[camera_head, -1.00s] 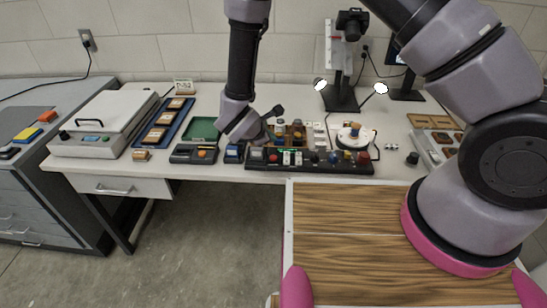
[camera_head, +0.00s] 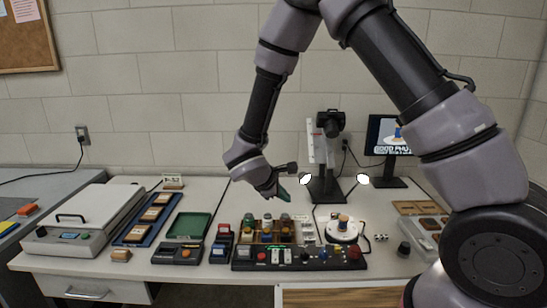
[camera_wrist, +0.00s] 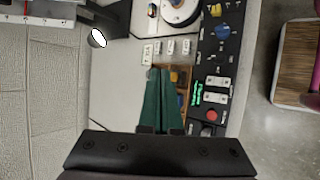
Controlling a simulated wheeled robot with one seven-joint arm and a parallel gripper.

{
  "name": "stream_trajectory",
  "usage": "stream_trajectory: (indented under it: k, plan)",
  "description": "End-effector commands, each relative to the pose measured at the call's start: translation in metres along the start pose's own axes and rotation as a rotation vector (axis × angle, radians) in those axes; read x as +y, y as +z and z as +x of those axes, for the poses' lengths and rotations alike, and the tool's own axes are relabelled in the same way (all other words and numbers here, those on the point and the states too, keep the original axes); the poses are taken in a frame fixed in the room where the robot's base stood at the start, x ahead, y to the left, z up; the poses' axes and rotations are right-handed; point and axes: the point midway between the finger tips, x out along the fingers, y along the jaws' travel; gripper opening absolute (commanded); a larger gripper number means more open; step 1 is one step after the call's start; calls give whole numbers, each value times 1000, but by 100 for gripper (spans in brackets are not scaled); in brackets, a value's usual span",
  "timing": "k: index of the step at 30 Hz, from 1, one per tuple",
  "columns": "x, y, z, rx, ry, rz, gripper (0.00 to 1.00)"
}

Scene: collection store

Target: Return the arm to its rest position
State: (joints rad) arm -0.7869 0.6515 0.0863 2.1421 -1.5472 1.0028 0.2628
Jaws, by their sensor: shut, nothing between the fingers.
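My gripper (camera_head: 283,194) hangs above the middle of the white table (camera_head: 190,195), over the back part of the items there. In the wrist view its two green fingers (camera_wrist: 160,100) lie close together with nothing between them. My arm arches from the right side of the head view up and over to the gripper. Below the gripper stand a wooden compartment tray (camera_head: 258,237) with several small jars and a black control panel (camera_head: 300,265) with coloured knobs and buttons. The gripper is apart from them.
A camera stand with two lit lamps (camera_head: 327,185) is close right of the gripper, before a monitor (camera_head: 388,140). A white round device (camera_head: 345,232) stands at right. A blue tray (camera_head: 150,215), a green tray (camera_head: 188,226) and a white scale-like box (camera_head: 85,222) fill the left.

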Motion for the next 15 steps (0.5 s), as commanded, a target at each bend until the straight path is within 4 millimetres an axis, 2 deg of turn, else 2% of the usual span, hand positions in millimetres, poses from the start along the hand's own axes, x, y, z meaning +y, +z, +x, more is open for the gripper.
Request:
stream_trajectory:
  k: [1,6,11,15]
  plan:
    - [21,30,-9,-17,-32,105,0]
    - [54,116,-36,-65,-157,423,0]
    - [66,188,-67,-73,-272,722,0]
    - [66,242,-96,-49,-367,983,0]
